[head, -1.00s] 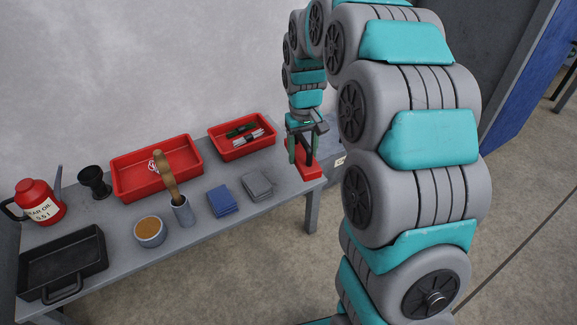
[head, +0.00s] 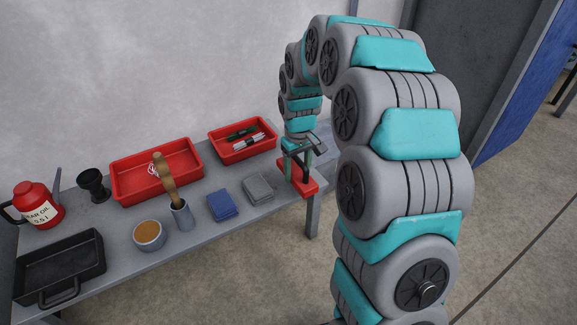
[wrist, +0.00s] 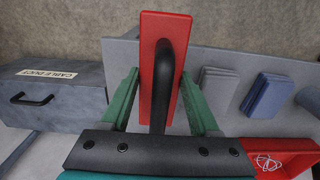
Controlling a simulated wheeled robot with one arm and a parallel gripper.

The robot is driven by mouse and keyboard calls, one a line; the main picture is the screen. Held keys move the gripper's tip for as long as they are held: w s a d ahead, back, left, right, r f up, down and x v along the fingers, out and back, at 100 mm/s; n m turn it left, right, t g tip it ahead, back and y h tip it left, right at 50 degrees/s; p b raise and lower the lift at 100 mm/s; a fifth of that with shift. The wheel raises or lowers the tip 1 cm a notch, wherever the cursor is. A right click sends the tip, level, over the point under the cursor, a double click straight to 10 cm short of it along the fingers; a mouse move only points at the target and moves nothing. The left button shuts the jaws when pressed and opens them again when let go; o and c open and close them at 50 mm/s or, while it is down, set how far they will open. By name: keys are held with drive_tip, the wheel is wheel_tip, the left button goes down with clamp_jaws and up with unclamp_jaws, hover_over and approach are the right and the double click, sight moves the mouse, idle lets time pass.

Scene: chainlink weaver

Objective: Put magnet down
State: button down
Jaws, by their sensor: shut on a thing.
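The magnet is a red block with a black handle (head: 312,186), at the right end of the grey table. In the wrist view the red block (wrist: 149,40) fills the middle, and its black handle runs towards my gripper. My gripper (head: 298,168) has green fingers and is shut on the magnet. The fingers also show on both sides of it in the wrist view (wrist: 160,88). One end of the magnet reaches past the table edge in that view. I cannot tell whether its underside touches the table.
Grey cloths (head: 258,188) and blue cloths (head: 222,204) lie left of the magnet. A red tray (head: 212,142) with tools stands behind, and a larger red tray (head: 124,196) stands farther left. A grey drawer box (wrist: 50,92) labelled CABLE DUCT is beside the table.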

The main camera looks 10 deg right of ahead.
drive_tip(key=w, duration=0.4)
drive_tip(key=w+a, duration=0.1)
drive_tip(key=w, duration=0.1)
drive_tip(key=shift+f, duration=0.25)
drive_tip(key=shift+w+f+b, duration=0.2)
drive_tip(key=shift+w+b, duration=0.1)
drive_tip(key=shift+w, duration=0.15)
drive_tip(key=shift+f+b, duration=0.3)
drive_tip(key=shift+f, duration=1.3)
drive_tip(key=shift+f, duration=0.15)
drive_tip(key=shift+c, duration=0.6)
unclamp_jaws()
